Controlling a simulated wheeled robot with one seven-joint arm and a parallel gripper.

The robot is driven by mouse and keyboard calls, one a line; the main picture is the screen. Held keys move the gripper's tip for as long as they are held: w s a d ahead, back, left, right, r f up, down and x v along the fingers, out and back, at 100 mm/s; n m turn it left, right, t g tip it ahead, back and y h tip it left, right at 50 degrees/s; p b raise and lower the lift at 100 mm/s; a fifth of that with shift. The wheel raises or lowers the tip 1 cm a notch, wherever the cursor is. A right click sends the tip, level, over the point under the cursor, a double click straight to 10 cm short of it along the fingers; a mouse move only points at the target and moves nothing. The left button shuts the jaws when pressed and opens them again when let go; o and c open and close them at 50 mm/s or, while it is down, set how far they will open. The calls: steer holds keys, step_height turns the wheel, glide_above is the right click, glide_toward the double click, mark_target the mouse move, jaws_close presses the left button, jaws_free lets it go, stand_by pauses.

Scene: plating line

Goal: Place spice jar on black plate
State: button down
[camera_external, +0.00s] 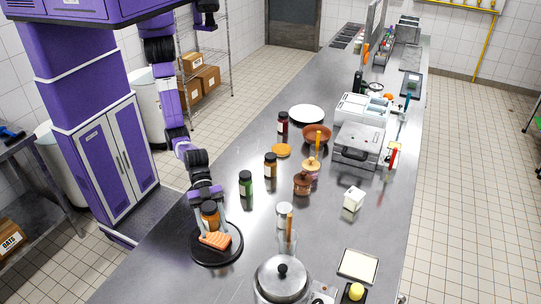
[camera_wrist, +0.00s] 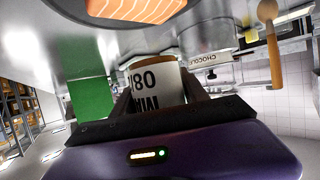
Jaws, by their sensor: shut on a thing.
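My gripper (camera_external: 209,205) is shut on a spice jar (camera_external: 209,216) with orange-brown contents. The jar is at the back part of the black plate (camera_external: 213,261), behind an orange salmon piece (camera_external: 215,240) lying on that plate. I cannot tell whether the jar's base touches the plate. In the wrist view the jar (camera_wrist: 157,84) shows its white printed label between my fingers (camera_wrist: 160,103), and the salmon (camera_wrist: 135,9) is at the top edge.
A green jar (camera_external: 246,184) stands just right of my gripper, with a brown jar (camera_external: 270,166) and a dark red jar (camera_external: 283,123) farther back. A lidded pot (camera_external: 282,280) and a glass with a wooden utensil (camera_external: 287,240) stand front right. Bare steel counter lies left of the plate.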

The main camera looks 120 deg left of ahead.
mark_target(217, 243)
steer(key=shift+f, duration=2.5)
steer(key=shift+f, duration=0.15)
steer(key=c, duration=0.6)
jaws_free()
steer(key=shift+r+p, duration=0.25)
steer(key=shift+p, duration=0.05)
steer(key=v, duration=0.6)
steer(key=b+v, duration=0.1)
steer(key=v, duration=0.5)
steer(key=shift+f, duration=0.25)
